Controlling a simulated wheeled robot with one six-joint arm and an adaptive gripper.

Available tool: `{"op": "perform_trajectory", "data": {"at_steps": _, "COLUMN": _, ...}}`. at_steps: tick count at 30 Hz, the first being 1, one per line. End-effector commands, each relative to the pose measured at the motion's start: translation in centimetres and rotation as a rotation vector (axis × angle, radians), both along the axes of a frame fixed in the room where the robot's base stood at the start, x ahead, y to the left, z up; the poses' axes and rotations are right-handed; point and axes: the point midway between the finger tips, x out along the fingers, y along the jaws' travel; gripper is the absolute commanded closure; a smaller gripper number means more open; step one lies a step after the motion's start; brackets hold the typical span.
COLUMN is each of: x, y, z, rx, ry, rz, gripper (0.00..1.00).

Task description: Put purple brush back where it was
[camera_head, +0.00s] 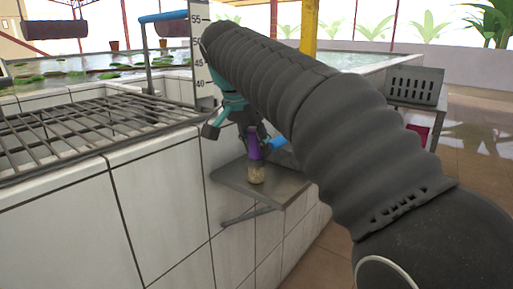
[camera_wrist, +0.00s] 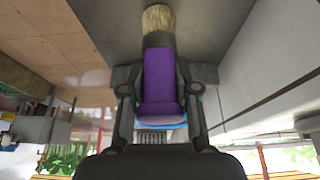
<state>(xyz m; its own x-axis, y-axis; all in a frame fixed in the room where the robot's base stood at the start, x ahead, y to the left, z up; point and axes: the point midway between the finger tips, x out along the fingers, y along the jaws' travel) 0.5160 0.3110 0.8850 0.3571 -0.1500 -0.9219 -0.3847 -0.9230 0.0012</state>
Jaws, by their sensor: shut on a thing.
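The purple brush (camera_head: 254,146) hangs upright in my gripper (camera_head: 251,132), with its pale bristles pointing down over a small grey metal shelf (camera_head: 226,180). I cannot tell whether the bristle tips touch the shelf. In the wrist view the brush's purple handle (camera_wrist: 160,80) lies between the two fingers of my gripper (camera_wrist: 159,94), which are shut on it. The bristles reach the top of that view. My arm hides much of the area to the right of the shelf.
A blue item (camera_head: 279,143) shows just behind the brush. A white tiled wall (camera_head: 180,200) carries the shelf, and a dark grill grate (camera_head: 85,130) lies to the left. A height scale (camera_head: 199,60) stands beside my arm. A grey slotted box (camera_head: 414,87) is at the right.

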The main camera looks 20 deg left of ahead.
Motion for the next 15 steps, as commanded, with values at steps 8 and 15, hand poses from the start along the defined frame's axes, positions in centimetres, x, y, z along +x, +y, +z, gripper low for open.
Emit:
{"op": "perform_trajectory", "data": {"at_steps": 8, "x": 0.00, "y": -0.02, "z": -0.07, "rx": 0.001, "ry": -0.001, "rz": -0.001, "gripper": 1.00}}
{"op": "perform_trajectory", "data": {"at_steps": 15, "x": 0.01, "y": -0.02, "z": -0.14, "rx": 0.001, "ry": -0.001, "rz": -0.001, "gripper": 0.45}}
